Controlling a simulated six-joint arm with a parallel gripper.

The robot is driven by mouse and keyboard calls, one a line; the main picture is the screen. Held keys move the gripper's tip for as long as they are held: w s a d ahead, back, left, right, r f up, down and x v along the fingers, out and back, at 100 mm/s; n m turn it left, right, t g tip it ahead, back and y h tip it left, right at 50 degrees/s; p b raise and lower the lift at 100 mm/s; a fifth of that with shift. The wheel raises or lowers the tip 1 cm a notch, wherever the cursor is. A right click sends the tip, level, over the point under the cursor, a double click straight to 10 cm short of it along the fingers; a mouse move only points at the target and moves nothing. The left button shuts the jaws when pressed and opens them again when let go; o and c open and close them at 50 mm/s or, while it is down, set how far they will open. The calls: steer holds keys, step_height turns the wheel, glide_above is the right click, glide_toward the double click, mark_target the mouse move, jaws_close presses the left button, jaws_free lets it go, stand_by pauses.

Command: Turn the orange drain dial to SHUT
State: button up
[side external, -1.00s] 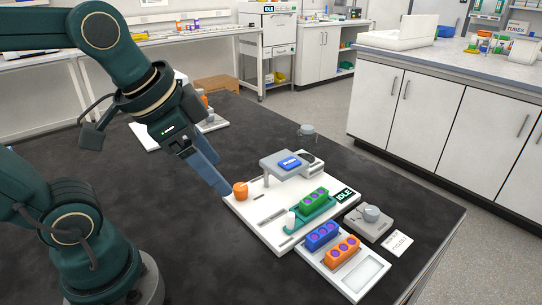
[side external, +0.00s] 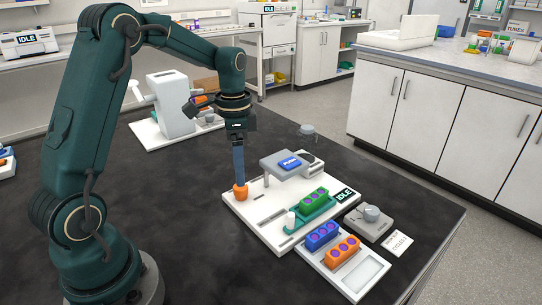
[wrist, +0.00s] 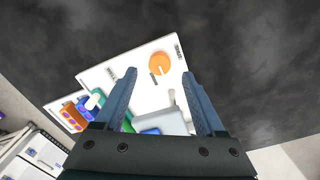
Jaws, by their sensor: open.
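The orange drain dial (side external: 241,194) sits at the back left corner of the white board (side external: 262,205). In the wrist view the dial (wrist: 159,63) lies between the lines of the two fingers, near the fingertips.
A green rack (side external: 313,202), a blue rack (side external: 322,235) and an orange rack (side external: 343,250) stand towards the front. A white device (side external: 172,105) stands behind. The dark bench left of the board is clear.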

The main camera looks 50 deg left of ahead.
mark_target(241, 192)
steer(key=shift+f, duration=2.25)
jaws_close()
